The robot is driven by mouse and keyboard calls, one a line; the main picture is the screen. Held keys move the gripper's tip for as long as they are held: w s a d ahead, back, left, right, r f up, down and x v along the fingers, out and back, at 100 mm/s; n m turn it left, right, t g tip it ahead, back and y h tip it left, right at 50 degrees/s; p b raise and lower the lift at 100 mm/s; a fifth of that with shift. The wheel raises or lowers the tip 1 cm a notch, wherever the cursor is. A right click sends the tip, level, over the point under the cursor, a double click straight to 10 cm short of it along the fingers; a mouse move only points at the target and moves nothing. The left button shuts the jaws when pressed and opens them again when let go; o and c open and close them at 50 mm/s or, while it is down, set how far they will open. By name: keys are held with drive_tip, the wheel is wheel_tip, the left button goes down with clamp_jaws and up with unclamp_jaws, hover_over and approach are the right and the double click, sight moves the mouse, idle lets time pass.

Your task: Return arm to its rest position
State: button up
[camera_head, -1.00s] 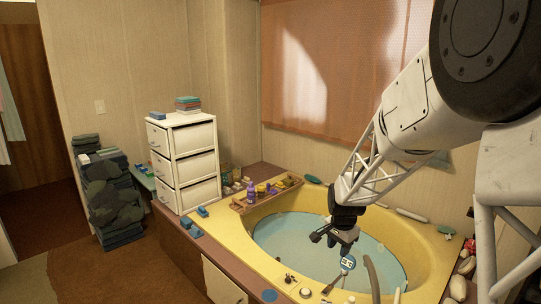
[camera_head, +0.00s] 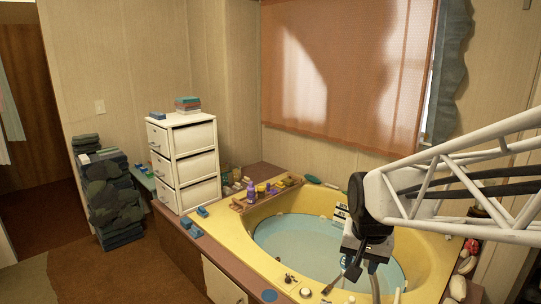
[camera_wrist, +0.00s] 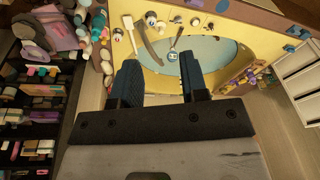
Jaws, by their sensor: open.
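My gripper (camera_head: 352,270) hangs over the near right part of the yellow corner tub in the head view, below my bent arm. In the wrist view my gripper (camera_wrist: 158,78) shows two dark blue ridged fingers spread well apart. Nothing is between them. The yellow tub (camera_head: 440,257) holds pale blue water (camera_head: 290,240). The tub's rim (camera_wrist: 150,77) and water (camera_wrist: 205,55) also show beyond the fingers in the wrist view. My wrist and arm hide part of the tub's right side.
A white drawer unit (camera_head: 190,165) stands at the tub's left corner. A wooden tray (camera_head: 265,193) with bottles lies on the back rim. Folded textiles (camera_head: 113,200) are stacked at left. A shelf of small items (camera_wrist: 40,100) is at left in the wrist view. The floor at front left is clear.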

drive_tip(key=s+r+n, duration=0.1)
drive_tip(key=s+n, duration=0.3)
drive_tip(key=s, duration=1.1)
drive_tip(key=shift+s+a+r+t, duration=0.2)
drive_tip(key=shift+a+r+t, duration=0.1)
drive_tip(key=shift+a, duration=0.05)
